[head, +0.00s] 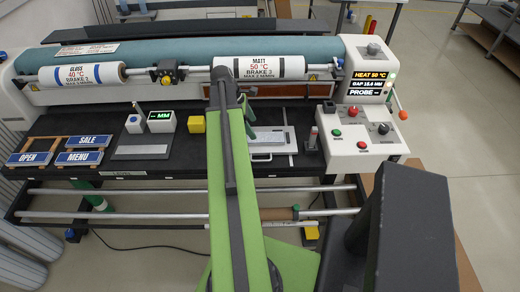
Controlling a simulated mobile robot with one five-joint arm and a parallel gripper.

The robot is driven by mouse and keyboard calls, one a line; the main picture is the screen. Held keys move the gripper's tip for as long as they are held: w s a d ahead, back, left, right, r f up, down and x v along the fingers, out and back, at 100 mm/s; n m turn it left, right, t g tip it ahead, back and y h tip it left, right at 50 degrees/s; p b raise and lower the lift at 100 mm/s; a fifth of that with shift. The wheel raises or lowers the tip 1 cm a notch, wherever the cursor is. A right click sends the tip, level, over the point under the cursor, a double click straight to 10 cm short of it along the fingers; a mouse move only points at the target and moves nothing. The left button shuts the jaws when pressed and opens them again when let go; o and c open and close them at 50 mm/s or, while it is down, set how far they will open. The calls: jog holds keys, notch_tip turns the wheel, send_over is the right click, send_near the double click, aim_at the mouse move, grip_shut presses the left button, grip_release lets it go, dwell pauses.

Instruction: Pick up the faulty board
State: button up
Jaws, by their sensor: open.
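Three small blue sign boards lie at the left end of the black table: one reads OPEN (28,159), one SALE (89,141), one MENU (78,157). Wooden pieces show beside or under them. I cannot tell from this view which board is faulty. A whitish flat panel (268,137) lies on the table just right of my arm, partly hidden by it. My gripper (243,101) is at the far end of my green arm, in front of the white MATT roll. It is open, and I see nothing in it; its fingertips are small and partly hidden.
A laminating machine with a teal roller (190,52) spans the back, carrying GLOSS (82,74) and MATT (262,68) rolls. A control box (358,133) stands right. A grey plate (143,147), yellow block (197,124) and MM gauge (161,121) lie mid-table.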

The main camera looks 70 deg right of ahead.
aim_at(260, 138)
jog(key=shift+x, duration=0.95)
jog(key=shift+r, duration=0.1)
jog(key=b+x, duration=0.5)
jog(key=shift+d+f, duration=0.2)
jog(key=shift+d, duration=0.05)
jog(key=shift+r, duration=0.2)
jog(key=c, duration=1.5)
